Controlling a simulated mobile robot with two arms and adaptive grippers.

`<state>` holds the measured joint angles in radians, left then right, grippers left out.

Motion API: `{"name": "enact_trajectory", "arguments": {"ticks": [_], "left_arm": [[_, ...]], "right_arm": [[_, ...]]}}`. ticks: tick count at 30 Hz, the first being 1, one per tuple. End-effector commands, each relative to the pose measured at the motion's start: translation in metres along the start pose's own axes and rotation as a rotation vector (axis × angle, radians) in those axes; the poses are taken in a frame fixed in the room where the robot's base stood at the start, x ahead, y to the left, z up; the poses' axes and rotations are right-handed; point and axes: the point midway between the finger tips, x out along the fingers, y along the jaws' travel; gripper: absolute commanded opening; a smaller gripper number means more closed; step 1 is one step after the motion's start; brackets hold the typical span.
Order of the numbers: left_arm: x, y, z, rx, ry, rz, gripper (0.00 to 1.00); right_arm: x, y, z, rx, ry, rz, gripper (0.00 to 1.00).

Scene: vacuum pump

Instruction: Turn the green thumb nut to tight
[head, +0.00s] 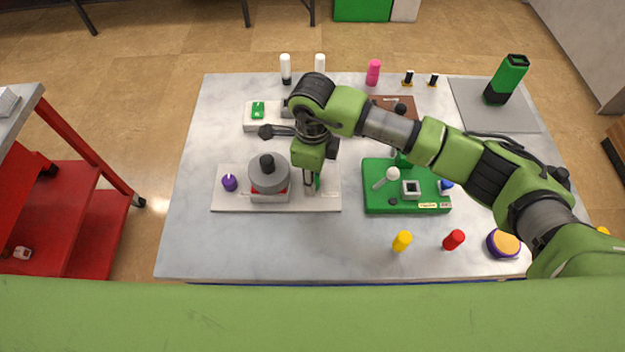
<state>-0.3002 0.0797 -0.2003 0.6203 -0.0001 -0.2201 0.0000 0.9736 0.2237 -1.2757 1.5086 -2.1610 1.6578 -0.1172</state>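My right arm reaches in from the right, and its gripper (309,187) points down over the right part of a pale base plate (232,202). A grey round pump body (269,178) with a black knob stands on this plate, just left of the gripper. A sliver of green (317,183) shows at the gripper's fingers. It may be the green thumb nut, but the gripper hides most of it. I cannot tell whether the fingers touch or hold it, or how far they are apart. My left gripper is not in view.
A purple knob (229,183) sits at the plate's left. A green board (376,203) with a white-balled lever stands to the right. Yellow (402,241) and red (454,239) pieces stand near the front edge. The table's left front is clear.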

Motion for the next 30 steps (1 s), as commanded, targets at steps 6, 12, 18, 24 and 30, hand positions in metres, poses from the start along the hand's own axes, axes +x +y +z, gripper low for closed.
{"name": "enact_trajectory", "arguments": {"ticks": [6, 12, 18, 24, 30], "left_arm": [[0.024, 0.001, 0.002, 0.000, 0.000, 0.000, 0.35], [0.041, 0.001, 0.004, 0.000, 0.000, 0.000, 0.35], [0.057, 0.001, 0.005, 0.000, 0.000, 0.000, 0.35], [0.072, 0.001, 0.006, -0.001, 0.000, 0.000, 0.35], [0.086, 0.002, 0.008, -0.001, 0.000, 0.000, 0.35]], "right_arm": [[0.004, -0.001, 0.000, 0.204, 0.001, -0.003, 0.01], [0.004, -0.001, 0.000, 0.393, 0.000, -0.003, 0.01], [0.004, -0.001, 0.000, 0.585, -0.001, -0.002, 0.01], [0.003, -0.001, 0.000, 0.774, -0.001, -0.002, 0.01], [0.003, -0.001, 0.000, 0.965, -0.001, -0.002, 0.01]]}}
